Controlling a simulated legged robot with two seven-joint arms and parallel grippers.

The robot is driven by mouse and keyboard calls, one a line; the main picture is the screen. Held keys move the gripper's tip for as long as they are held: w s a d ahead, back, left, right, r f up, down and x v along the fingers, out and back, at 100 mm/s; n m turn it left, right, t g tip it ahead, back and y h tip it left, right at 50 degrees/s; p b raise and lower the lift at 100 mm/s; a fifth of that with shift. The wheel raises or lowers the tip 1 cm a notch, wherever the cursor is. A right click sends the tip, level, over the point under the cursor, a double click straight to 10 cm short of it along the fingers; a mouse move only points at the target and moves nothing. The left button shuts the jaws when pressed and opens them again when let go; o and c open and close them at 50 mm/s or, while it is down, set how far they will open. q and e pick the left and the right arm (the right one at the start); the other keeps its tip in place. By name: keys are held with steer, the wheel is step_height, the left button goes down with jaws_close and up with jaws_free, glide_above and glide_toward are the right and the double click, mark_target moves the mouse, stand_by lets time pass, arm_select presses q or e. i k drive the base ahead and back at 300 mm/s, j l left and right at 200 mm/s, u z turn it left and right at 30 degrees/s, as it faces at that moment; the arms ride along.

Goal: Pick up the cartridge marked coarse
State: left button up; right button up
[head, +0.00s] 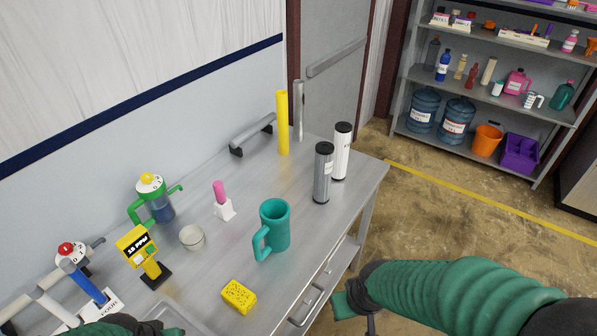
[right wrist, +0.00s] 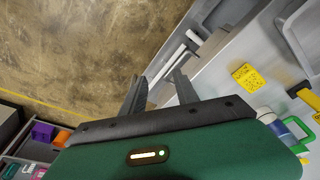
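Two upright cartridges with black caps stand near the right end of the grey workbench (head: 225,268). One is a grey cartridge (head: 323,178); the other is a white cartridge (head: 341,158) just behind it and to the right. Both carry small labels that I cannot read, so I cannot tell which is marked coarse. My right gripper (head: 354,308) is by the bench's front edge, well short of the cartridges. In the right wrist view its fingers (right wrist: 158,90) are apart and empty. My left arm shows only at the bottom left edge; its fingers cannot be made out.
A teal mug (head: 276,226) stands in front of the cartridges, with a yellow sponge (head: 239,296) nearer. A yellow tube (head: 283,123) and a grey tube (head: 298,110) stand behind. A pink-topped item (head: 222,200), a cup (head: 192,238) and a meter (head: 139,247) are left.

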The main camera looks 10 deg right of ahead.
mark_target(323, 158)
steer(key=i+l+u, duration=0.1)
steer(key=l+u, duration=0.3)
steer(key=i+l+u, duration=0.1)
steer(key=u, duration=0.3)
steer(key=l+u, duration=0.35)
